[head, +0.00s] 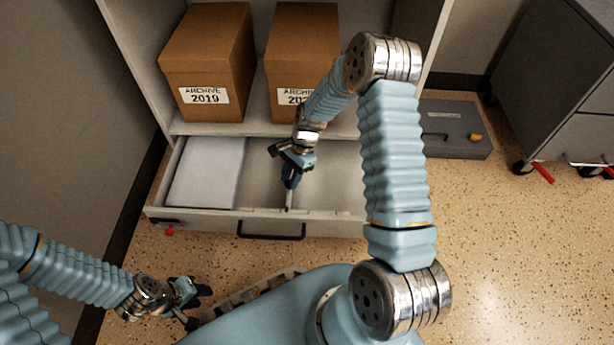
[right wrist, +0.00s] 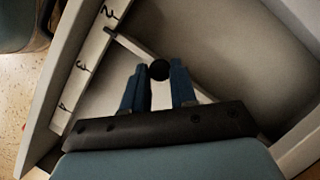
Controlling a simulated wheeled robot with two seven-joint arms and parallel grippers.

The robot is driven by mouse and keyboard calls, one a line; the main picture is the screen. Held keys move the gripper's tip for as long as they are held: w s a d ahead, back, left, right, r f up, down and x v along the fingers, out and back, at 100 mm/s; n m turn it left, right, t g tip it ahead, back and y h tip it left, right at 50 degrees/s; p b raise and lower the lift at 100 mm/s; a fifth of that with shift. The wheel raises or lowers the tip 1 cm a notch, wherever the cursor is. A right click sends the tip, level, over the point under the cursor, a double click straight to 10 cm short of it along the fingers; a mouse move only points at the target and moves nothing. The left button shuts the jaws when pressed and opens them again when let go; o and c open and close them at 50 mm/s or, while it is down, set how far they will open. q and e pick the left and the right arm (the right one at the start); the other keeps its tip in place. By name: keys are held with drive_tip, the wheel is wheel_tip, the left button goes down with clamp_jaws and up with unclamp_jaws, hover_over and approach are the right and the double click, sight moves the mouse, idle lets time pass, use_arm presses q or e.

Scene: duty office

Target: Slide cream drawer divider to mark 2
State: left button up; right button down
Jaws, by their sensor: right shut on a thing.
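The cream drawer divider (head: 289,200) stands across the open drawer (head: 335,212). It also shows in the right wrist view (right wrist: 133,46), with a dark tab at its end by the marked front rail (right wrist: 85,72). That end sits close to mark 2 (right wrist: 109,13), slightly on the mark 3 side. Mark 3 (right wrist: 83,67) and a further mark show lower on the rail. My right gripper (right wrist: 160,84) is shut on the divider's black knob (right wrist: 159,69). It also shows over the drawer in the head view (head: 290,183). My left gripper (head: 199,305) is open and empty, outside the drawer.
A white paper stack (head: 207,172) fills the drawer's left part. Two brown archive boxes (head: 207,60) stand on the shelf above. A grey case (head: 455,128) lies on the floor at right, near a grey wheeled cabinet (head: 560,90). The drawer right of the divider looks empty, partly hidden by my arm.

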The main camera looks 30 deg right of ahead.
drive_tip(key=shift+w+a, duration=0.45)
drive_tip(key=shift+a, duration=0.4)
drive_tip(key=c, duration=0.9)
unclamp_jaws()
drive_tip(key=shift+d+r, duration=0.1)
drive_tip(key=p+v, duration=0.3)
drive_tip(key=v, duration=1)
drive_tip(key=shift+r, duration=0.3)
